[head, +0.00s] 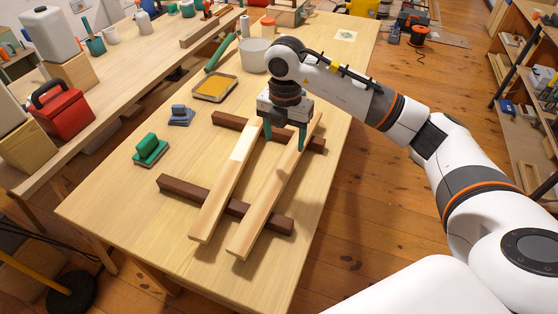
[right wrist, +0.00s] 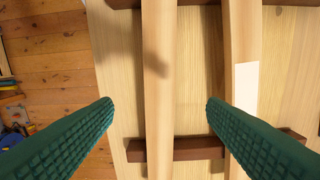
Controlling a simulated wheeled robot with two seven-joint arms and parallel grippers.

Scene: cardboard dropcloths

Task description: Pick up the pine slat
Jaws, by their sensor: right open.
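Two long pale wooden slats lie side by side across two dark wooden bars. The right slat (head: 263,208) has a darker mark on its face; it also shows in the right wrist view (right wrist: 157,110). The left slat (head: 213,205) carries a pale patch; it also shows in the right wrist view (right wrist: 239,40). My right gripper (head: 285,138) is open over the far part of the right slat. In the right wrist view its green ribbed fingers (right wrist: 160,103) are on either side of the marked slat, with gaps on both sides. My left gripper is not in view.
The dark bars, near (head: 172,188) and far (head: 230,121), lie on the wooden table (head: 130,215). The table's near left is clear.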

